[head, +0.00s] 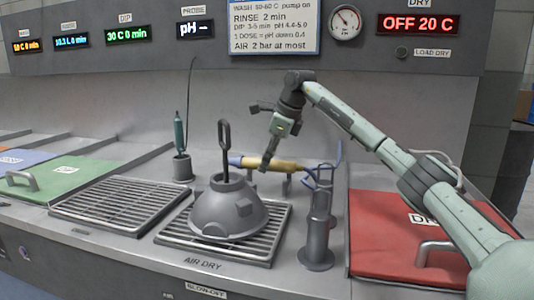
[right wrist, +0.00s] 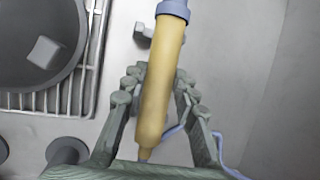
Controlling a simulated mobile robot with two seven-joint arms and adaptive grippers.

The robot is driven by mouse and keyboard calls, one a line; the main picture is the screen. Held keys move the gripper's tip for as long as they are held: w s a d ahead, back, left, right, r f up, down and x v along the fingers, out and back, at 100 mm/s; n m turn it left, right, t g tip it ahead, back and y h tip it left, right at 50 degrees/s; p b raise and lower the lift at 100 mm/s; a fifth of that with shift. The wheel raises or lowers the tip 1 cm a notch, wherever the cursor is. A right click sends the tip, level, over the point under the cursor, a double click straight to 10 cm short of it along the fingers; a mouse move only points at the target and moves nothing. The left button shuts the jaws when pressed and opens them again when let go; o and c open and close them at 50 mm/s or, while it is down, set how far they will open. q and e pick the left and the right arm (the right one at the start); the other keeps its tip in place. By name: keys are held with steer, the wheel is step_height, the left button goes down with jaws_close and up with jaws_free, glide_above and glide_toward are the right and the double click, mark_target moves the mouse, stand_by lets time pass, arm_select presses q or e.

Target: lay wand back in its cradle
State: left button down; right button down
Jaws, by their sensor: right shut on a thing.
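The wand (head: 285,166) is a yellow tube with a blue collar at its left end and a blue hose at its right end. My right gripper (head: 268,162) is shut on its middle from above and holds it roughly level. In the right wrist view the wand (right wrist: 160,75) runs between the fingers of the gripper (right wrist: 157,90). Small grey supports, apparently the cradle (head: 287,186), show just under the wand; a grey piece of it (right wrist: 143,31) shows beside the wand in the wrist view. Whether the wand touches them I cannot tell. My left gripper is not in view.
A grey hood (head: 228,212) with an upright dark handle stands on the air-dry grate (head: 265,245), left of the wand. A grey post (head: 318,245) stands right of it. A red lid (head: 385,255) lies further right. A pH probe holder (head: 182,168) stands at left.

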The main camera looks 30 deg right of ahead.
stand_by(0.5)
steer(key=shift+a, duration=0.1)
stand_by(0.4)
steer(key=shift+f, duration=0.15)
steer(key=shift+f, duration=0.1)
steer(key=shift+f+b, duration=0.45)
steer(key=shift+f, duration=0.55)
steer(key=c, duration=1.1)
jaws_free()
